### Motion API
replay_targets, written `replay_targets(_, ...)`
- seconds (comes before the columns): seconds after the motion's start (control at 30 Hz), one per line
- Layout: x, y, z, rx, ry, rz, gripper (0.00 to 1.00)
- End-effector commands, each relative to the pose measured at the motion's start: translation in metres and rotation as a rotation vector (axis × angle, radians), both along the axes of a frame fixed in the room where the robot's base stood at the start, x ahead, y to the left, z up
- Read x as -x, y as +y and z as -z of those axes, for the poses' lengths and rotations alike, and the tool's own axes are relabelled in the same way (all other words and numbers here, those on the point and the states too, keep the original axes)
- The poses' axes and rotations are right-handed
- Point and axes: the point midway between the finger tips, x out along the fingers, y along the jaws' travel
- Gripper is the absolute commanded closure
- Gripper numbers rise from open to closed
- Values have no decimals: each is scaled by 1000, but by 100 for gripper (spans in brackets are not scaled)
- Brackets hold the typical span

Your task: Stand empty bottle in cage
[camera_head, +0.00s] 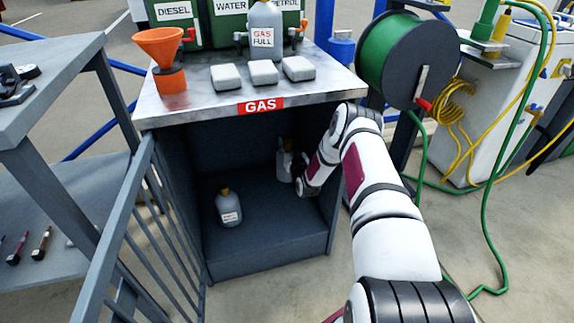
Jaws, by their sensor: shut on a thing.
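The cage (268,263) is a dark grey cabinet under a metal top with a red GAS sign (260,106). Its barred door (133,222) stands open at the left. My gripper (297,168) is inside the cage at the right, shut on a grey bottle (284,161). That bottle looks upright, partly hidden by my gripper and wrist. I cannot tell whether its base touches the cage floor. A second grey bottle (229,209) with a yellowish cap and white label stands on the cage floor, left of my gripper and apart from it.
On the cage top stand a grey bottle labelled GAS FULL (265,33), an orange funnel (160,48) and several grey blocks (263,72). A green hose reel (392,55) is at the right. A grey bench (50,75) is at the left. The middle of the cage floor is clear.

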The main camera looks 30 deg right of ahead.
Motion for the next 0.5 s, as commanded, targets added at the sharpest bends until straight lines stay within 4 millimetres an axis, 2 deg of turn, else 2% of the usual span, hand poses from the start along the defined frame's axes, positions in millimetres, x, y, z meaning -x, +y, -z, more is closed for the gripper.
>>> replay_targets(0.1,-1,0,19,2,-6,0,100)
replay_targets(0.27,-1,-1,28,2,-8,0,100)
replay_targets(0.5,-1,-1,58,2,-7,1,100)
